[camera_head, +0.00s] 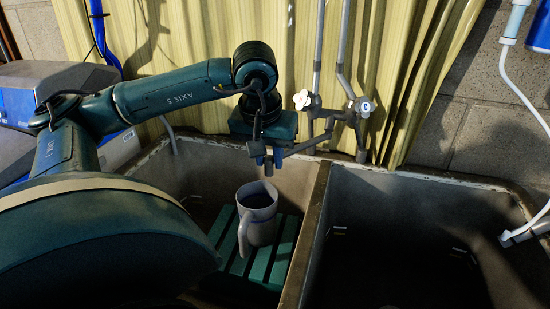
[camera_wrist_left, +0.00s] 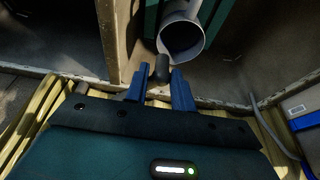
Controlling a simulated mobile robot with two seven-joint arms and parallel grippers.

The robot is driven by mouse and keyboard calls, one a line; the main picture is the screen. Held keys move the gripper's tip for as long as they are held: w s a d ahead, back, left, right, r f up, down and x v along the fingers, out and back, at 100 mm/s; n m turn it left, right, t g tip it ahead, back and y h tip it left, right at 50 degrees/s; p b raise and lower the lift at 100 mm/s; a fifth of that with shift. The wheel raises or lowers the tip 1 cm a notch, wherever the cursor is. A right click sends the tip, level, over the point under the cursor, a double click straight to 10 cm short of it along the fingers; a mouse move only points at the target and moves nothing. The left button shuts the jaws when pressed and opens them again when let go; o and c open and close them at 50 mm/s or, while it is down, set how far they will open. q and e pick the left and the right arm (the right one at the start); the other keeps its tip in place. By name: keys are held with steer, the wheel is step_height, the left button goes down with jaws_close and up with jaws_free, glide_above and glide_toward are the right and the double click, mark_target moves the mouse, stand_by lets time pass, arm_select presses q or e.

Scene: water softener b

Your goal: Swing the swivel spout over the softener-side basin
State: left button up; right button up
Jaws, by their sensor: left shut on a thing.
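The swivel spout (camera_head: 305,145) is a dark thin pipe that runs left from the faucet on the back wall. Its end is at my left gripper (camera_head: 265,162), over the back of the left basin (camera_head: 190,165), the one beside the softener (camera_head: 60,75). In the left wrist view, the dark spout end (camera_wrist_left: 162,68) shows between the blue fingers of my left gripper (camera_wrist_left: 160,92), which is shut on it. The exact contact is hard to see. My right gripper is not in view.
A grey pitcher (camera_head: 258,212) stands on a green slatted rack (camera_head: 284,250) in the left basin, below the gripper. A divider (camera_head: 313,225) separates it from the empty-looking right basin (camera_head: 400,240). Faucet handles (camera_head: 301,99) and a yellow curtain (camera_head: 420,60) are behind.

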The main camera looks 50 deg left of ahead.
arm_select(q)
steer(key=shift+w+a, duration=0.1)
steer(key=shift+a, duration=0.15)
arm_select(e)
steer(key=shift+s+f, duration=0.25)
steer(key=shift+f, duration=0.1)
arm_select(q)
steer(key=shift+o, duration=0.3)
steer(key=shift+w+a+r+b, duration=0.1)
steer(key=shift+w+a+b, duration=0.1)
steer(key=shift+a, duration=0.75)
steer(key=shift+w+a+b, duration=0.2)
steer(key=shift+a, duration=0.7)
steer(key=shift+a+r, duration=0.1)
steer(key=shift+a, duration=0.05)
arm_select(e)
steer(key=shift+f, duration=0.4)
arm_select(q)
steer(key=o, duration=0.8)
steer(key=shift+w+a, duration=0.1)
steer(key=shift+o, duration=0.2)
